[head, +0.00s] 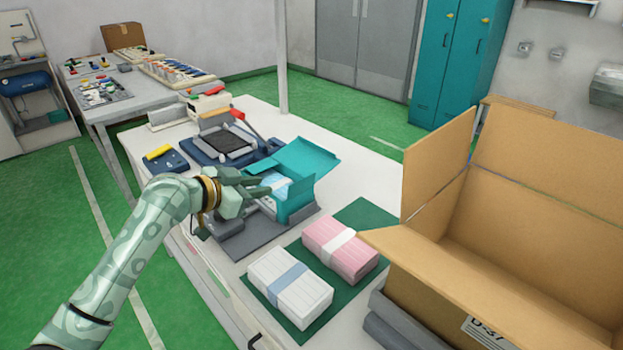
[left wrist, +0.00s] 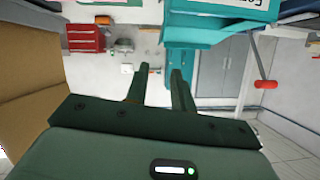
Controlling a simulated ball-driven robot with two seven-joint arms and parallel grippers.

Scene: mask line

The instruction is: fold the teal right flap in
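The open teal carton (head: 296,203) sits on a grey fixture (head: 252,238) on the white table. A large teal panel (head: 305,156) spreads out at its back, and light blue contents show inside. I cannot tell the right flap clearly from the carton wall. My left gripper (head: 268,186) is at the carton's left side, its fingers reaching toward the opening; contact is unclear. In the left wrist view its two fingers (left wrist: 159,75) stand apart with nothing between them. My right gripper is in neither view.
A white bundle (head: 290,287) and a pink bundle (head: 340,248) lie on a green mat (head: 368,214) in front. A large open cardboard box (head: 540,240) stands at right. A blue machine with a red-tipped lever (head: 238,113) is behind the carton.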

